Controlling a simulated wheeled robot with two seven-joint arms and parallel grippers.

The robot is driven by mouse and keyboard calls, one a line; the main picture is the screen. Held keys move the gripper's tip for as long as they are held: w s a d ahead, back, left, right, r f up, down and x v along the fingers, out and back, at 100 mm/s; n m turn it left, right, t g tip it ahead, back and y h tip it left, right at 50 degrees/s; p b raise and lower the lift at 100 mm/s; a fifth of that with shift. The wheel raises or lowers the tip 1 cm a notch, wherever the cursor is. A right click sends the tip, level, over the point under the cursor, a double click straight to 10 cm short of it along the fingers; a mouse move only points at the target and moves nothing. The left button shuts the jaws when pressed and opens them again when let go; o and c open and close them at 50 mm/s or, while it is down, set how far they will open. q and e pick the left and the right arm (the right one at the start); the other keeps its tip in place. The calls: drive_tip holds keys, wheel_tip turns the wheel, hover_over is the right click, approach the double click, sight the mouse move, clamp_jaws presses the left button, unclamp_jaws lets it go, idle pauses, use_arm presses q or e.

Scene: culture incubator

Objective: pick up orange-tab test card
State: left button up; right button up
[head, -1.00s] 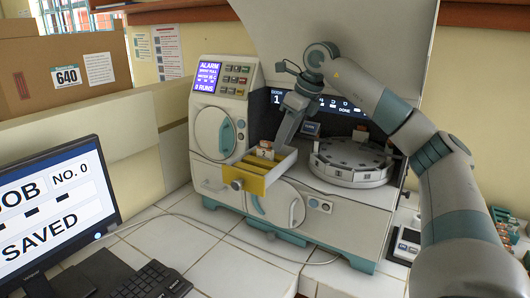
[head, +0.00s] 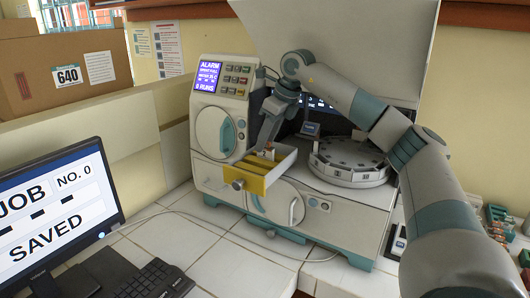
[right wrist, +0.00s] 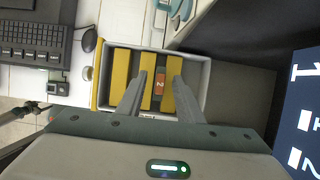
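The orange-tab test card (right wrist: 160,88) stands in a slot of the open drawer (head: 244,178), between yellow dividers. In the head view only a small part of the card (head: 269,147) shows by the fingers. My right gripper (right wrist: 159,80) reaches down into the drawer from above. Its two fingers are apart, one on each side of the card, with gaps visible in the wrist view. In the head view the right gripper (head: 266,146) is over the drawer. My left gripper is not in view.
The incubator machine (head: 222,130) has a raised lid and a round carousel (head: 350,162) right of the drawer. A monitor (head: 55,215) and keyboard (head: 150,282) stand at the left. White tiled counter (head: 185,235) is clear in front.

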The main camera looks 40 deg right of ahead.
drive_tip(key=shift+w+f, duration=0.1)
drive_tip(key=shift+f, duration=0.5)
drive_tip(key=shift+c, duration=0.6)
clamp_jaws()
drive_tip(key=shift+r, duration=0.2)
